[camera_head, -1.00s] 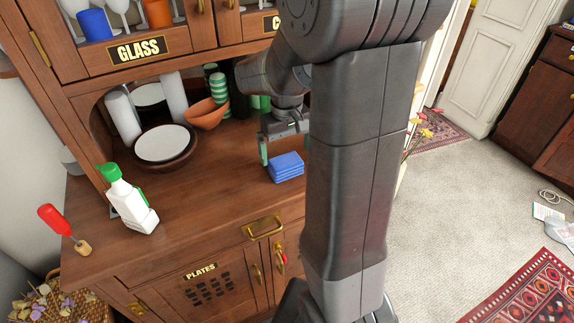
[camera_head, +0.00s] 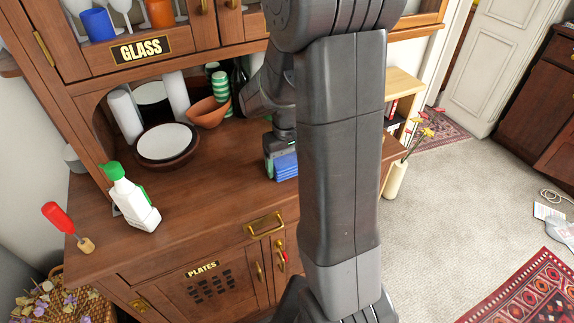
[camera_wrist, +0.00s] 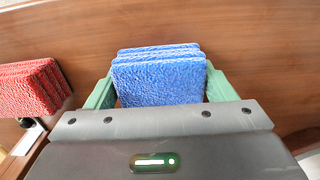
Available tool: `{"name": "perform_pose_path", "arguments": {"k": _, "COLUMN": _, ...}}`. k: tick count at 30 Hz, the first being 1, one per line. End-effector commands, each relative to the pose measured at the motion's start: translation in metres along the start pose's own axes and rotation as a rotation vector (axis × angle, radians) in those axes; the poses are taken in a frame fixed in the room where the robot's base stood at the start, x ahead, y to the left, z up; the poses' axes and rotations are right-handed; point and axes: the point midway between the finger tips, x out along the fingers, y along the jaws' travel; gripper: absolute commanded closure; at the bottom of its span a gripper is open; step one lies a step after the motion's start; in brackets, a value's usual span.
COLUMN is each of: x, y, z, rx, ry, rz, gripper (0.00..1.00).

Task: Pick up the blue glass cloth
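The blue glass cloth (camera_head: 287,168) is a folded, layered blue pad on the wooden cabinet's counter, partly hidden by my arm in the head view. In the wrist view the blue cloth (camera_wrist: 160,80) lies between the two green fingers of my gripper (camera_wrist: 160,88). One finger is on each side, close to the cloth's edges. The fingers are spread about as wide as the cloth, and no firm squeeze shows. In the head view my gripper (camera_head: 278,158) is down at the cloth, with its far finger hidden.
A red folded cloth (camera_wrist: 32,88) lies left of my gripper in the wrist view. Left on the counter are a spray bottle (camera_head: 133,200), stacked plates (camera_head: 166,143) and an orange bowl (camera_head: 208,113). A vase with flowers (camera_head: 394,180) stands right of the cabinet.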

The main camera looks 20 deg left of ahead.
Motion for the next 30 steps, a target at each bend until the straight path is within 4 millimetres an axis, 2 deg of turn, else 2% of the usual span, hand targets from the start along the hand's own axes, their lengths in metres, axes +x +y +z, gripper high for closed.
{"name": "perform_pose_path", "arguments": {"k": 7, "x": -0.001, "y": 0.0, "z": 0.0, "rx": 0.0, "ry": 0.001, "rz": 0.0, "gripper": 0.46}}
{"name": "perform_pose_path", "arguments": {"k": 10, "x": -0.008, "y": 0.0, "z": -0.001, "rx": 0.0, "ry": 0.003, "rz": 0.0, "gripper": 0.46}}
{"name": "perform_pose_path", "arguments": {"k": 21, "x": -0.078, "y": 0.0, "z": -0.001, "rx": 0.0, "ry": 0.005, "rz": 0.0, "gripper": 0.46}}
{"name": "perform_pose_path", "arguments": {"k": 25, "x": -0.094, "y": 0.0, "z": -0.001, "rx": 0.0, "ry": 0.003, "rz": 0.0, "gripper": 0.46}}
{"name": "perform_pose_path", "arguments": {"k": 30, "x": -0.101, "y": 0.0, "z": 0.0, "rx": 0.0, "ry": 0.001, "rz": 0.0, "gripper": 0.46}}
